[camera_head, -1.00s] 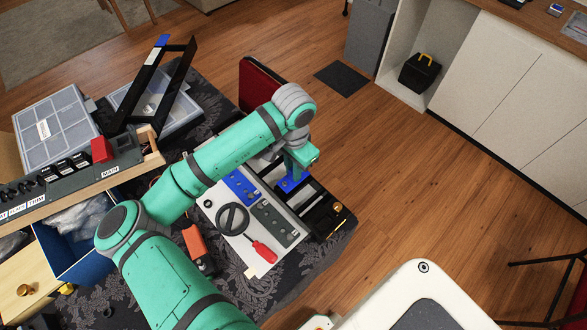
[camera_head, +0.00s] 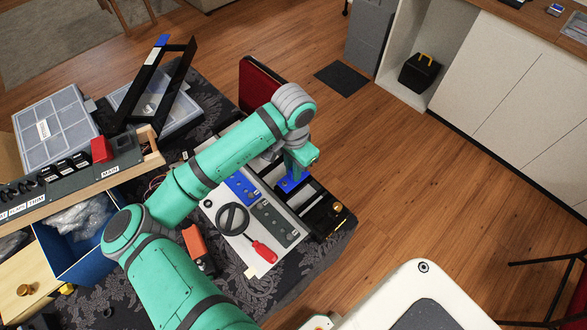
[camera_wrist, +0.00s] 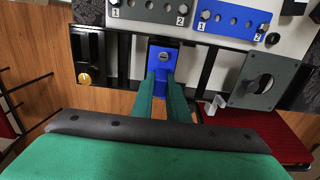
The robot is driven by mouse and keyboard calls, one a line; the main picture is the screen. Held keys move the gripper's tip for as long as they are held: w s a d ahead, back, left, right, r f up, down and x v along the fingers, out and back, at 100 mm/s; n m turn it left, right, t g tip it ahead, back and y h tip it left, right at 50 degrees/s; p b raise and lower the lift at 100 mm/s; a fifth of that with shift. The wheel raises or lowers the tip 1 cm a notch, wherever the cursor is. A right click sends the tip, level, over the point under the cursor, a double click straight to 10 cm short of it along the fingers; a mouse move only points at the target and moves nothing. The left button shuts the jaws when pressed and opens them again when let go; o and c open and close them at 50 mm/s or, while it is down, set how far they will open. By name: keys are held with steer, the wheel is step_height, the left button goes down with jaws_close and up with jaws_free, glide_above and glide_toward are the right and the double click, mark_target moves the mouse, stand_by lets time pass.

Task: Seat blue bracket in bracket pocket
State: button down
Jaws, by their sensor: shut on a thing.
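The blue bracket (camera_head: 292,181) is at the black frame (camera_head: 318,207) on the right side of the table. My gripper (camera_head: 294,168) reaches down to it from above. In the wrist view, my gripper (camera_wrist: 164,88) has its two green fingers closed on the blue bracket (camera_wrist: 163,56). The bracket shows a round hole or fastener and lies between dark rails of the frame (camera_wrist: 124,62). The fingers hide its near part. I cannot tell whether it is down in a pocket or just above it.
A grey plate with a round hole (camera_wrist: 254,83) is right of the bracket. A brass knob (camera_wrist: 84,78) is at left.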

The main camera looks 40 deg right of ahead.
steer(key=shift+f, duration=1.5)
steer(key=c, duration=1.6)
jaws_free()
steer(key=shift+c, duration=0.2)
step_height(320, 180, up, 11)
steer(key=shift+f, duration=0.15)
